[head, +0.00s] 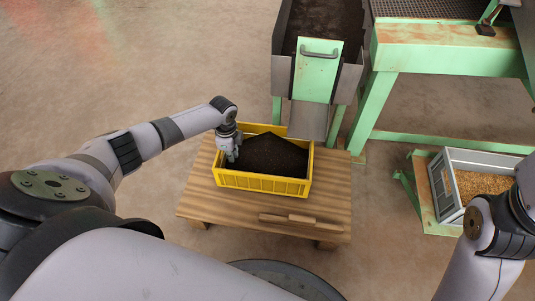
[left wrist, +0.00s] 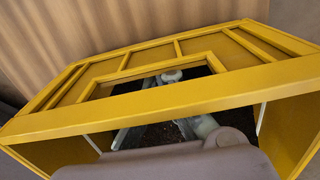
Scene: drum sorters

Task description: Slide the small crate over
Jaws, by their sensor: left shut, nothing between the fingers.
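A yellow crate (head: 262,184) filled with a dark, heaped granular material (head: 272,155) stands on a low wooden table. My left gripper (head: 232,155) points down at the crate's left end, with its fingers shut and nothing between them. In the left wrist view the crate's yellow rim (left wrist: 180,98) crosses the picture, and parts of my left gripper (left wrist: 172,76) show beyond it and through an opening in the wall. I cannot tell whether the fingers touch the wall. My right arm shows at the right edge of the head view, but its gripper is out of the picture.
The wooden table (head: 205,200) has bare room left of and in front of the crate, with a wooden bar (head: 287,219) near its front. A green-gated chute (head: 316,75) ends just behind the crate. A grey crate of grain (head: 450,205) stands on a green stand at right.

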